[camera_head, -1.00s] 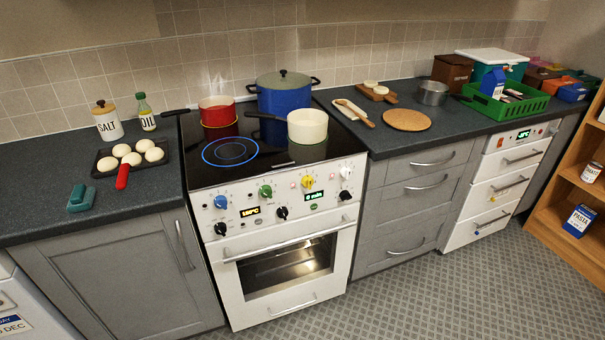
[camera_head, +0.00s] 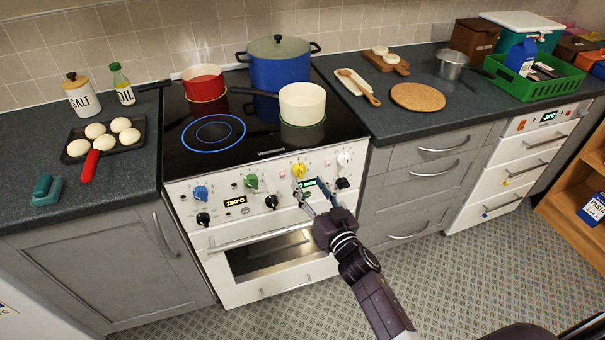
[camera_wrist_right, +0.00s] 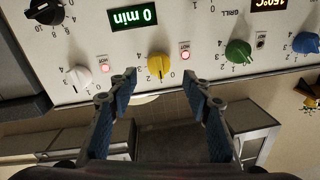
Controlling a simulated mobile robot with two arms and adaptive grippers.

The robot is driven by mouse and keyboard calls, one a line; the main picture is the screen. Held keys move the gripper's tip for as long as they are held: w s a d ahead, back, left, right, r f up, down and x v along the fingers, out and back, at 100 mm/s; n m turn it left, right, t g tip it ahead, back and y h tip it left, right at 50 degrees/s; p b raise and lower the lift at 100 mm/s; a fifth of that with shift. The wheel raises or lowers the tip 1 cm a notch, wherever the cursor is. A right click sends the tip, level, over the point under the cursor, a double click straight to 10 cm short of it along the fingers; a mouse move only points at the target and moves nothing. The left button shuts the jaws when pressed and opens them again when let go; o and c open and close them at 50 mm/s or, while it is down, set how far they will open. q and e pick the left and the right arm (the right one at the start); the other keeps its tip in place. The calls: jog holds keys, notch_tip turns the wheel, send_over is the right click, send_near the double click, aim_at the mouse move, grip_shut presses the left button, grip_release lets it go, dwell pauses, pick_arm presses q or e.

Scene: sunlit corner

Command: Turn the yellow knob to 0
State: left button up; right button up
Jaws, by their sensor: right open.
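The yellow knob (camera_head: 299,170) is on the white front panel of the cooker (camera_head: 266,268), below the cream pan. In the wrist view, the panel is upside down and the yellow knob (camera_wrist_right: 159,65) shows clearly with numbers around it. A dark mark runs along the knob; its exact setting is too small to tell. My right gripper (camera_head: 311,187) is in front of the panel, just below the knob in the head view. In the wrist view, the open fingers of my right gripper (camera_wrist_right: 161,80) point at the panel, one either side of the knob, apart from it. My left gripper is not in view.
A green knob (camera_wrist_right: 238,53) and a white knob (camera_wrist_right: 77,78) flank the yellow one. Red lights (camera_wrist_right: 185,57) glow beside knobs. A cream pan (camera_head: 302,103), red pan (camera_head: 203,83) and blue pot (camera_head: 279,66) stand on the hob. The oven handle (camera_head: 262,243) runs below the panel.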

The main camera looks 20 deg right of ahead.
aim_at(303, 175)
jog(key=shift+w+a+f, duration=0.15)
jog(key=shift+w, duration=2.25)
jog(key=c, duration=1.2)
